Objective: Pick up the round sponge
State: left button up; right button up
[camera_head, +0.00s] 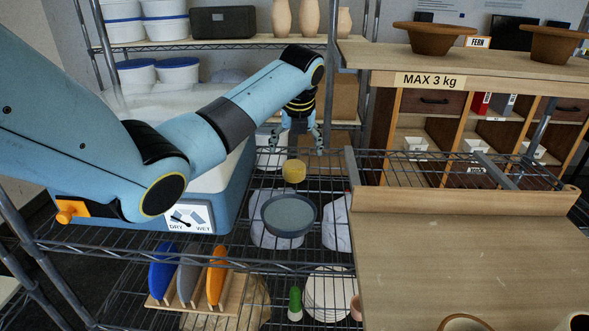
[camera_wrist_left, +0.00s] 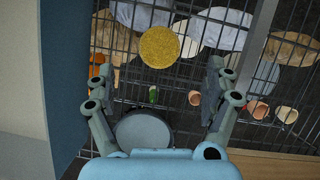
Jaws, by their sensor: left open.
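The round sponge (camera_head: 294,171) is a small yellow disc on the wire shelf, just behind a grey-blue round bowl (camera_head: 289,214). In the left wrist view the sponge (camera_wrist_left: 159,46) shows as a textured yellow circle beyond the fingertips, roughly centred between them. The bowl (camera_wrist_left: 143,135) shows there nearer the gripper's base. My left gripper (camera_head: 296,148) points down above and slightly behind the sponge, and its fingers are spread apart. In the left wrist view the left gripper (camera_wrist_left: 158,78) is open and empty. My right gripper is not in view.
A blue-grey bin (camera_head: 228,200) with a DRY/WET label stands left of the sponge. A wooden ledge (camera_head: 353,180) and board stand to the right. Below the wire shelf are a rack with coloured discs (camera_head: 188,270) and stacked white plates (camera_head: 328,293).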

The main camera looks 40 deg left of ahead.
aim_at(294, 164)
pick_arm(q)
jog(key=x, duration=0.3)
jog(key=shift+w+f, duration=0.1)
jog(key=shift+f, duration=0.2)
jog(key=b+x, duration=0.1)
jog(key=x, duration=0.3)
jog(key=shift+a+f, duration=0.1)
jog(key=shift+f, duration=0.15)
jog(key=shift+a+f, duration=0.1)
jog(key=shift+f, duration=0.25)
jog(key=c, duration=1.1)
jog(key=shift+o, duration=0.2)
jog(key=shift+r, duration=0.25)
notch_tip(294, 164, up, 9)
jog(key=shift+r+p, duration=0.15)
jog(key=shift+p, duration=0.25)
jog(key=shift+r, duration=0.1)
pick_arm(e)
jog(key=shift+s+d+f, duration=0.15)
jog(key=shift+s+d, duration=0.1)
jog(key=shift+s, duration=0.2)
